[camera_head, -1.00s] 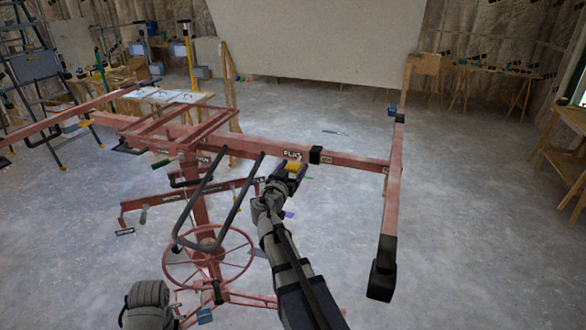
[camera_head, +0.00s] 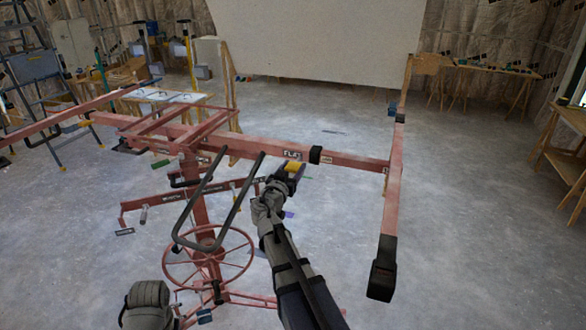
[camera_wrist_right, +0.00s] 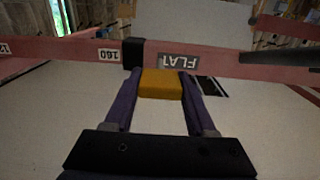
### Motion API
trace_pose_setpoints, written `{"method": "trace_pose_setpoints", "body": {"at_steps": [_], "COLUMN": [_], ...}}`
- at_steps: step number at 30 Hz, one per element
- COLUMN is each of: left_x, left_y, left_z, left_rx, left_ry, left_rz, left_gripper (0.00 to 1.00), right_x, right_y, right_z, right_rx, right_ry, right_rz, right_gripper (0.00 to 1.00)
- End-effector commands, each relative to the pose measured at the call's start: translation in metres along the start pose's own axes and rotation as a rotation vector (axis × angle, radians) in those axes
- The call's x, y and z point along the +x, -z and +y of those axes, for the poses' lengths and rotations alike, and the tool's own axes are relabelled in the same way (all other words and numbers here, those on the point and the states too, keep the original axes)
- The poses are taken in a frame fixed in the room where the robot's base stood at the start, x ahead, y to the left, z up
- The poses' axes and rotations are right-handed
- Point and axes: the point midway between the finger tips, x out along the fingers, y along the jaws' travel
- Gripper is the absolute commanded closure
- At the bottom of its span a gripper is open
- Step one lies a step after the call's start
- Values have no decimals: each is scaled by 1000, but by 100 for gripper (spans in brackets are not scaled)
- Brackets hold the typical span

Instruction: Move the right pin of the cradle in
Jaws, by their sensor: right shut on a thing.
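The red cradle of the lift has a long crossbar (camera_head: 352,160) that runs to a side arm (camera_head: 392,190) at the right. The crossbar bears a "FLAT" label, a black collar (camera_head: 316,155) and, in the right wrist view, a "160" mark. My right gripper (camera_head: 291,169) is at the crossbar, just left of the collar. It is shut on a yellow block, the visible part of the right pin (camera_wrist_right: 161,84), which sits between the purple fingers against the bar's underside. Whether the pin's shaft is in a hole is hidden. My left gripper is out of view.
A red handwheel (camera_head: 208,257) and a black looped handle (camera_head: 218,205) stand left of my right arm. A large pale panel (camera_head: 320,38) is at the back. Wooden trestles (camera_head: 490,82) stand at the right. The floor right of the lift is mostly clear.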

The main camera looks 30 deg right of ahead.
Motion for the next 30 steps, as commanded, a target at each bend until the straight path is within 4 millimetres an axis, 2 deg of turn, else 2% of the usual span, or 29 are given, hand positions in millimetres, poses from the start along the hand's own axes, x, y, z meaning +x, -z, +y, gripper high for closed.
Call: {"method": "trace_pose_setpoints", "body": {"at_steps": [4,11,18,19,27,30], "left_x": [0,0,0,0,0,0], "left_y": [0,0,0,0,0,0], "left_z": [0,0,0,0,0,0], "left_rx": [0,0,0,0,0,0], "left_ry": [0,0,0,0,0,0], "left_rz": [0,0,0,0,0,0], "left_gripper": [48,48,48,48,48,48], "right_x": [4,35,34,34,34,34], "right_y": [0,0,0,0,0,0], "right_z": [0,-1,0,0,0,0], "right_rx": [0,0,0,0,0,0], "right_ry": [-1,-2,-1,-1,0,0], "right_rz": [0,0,0,0,0,0], "right_gripper": [100,100,100,43,14,14]}}
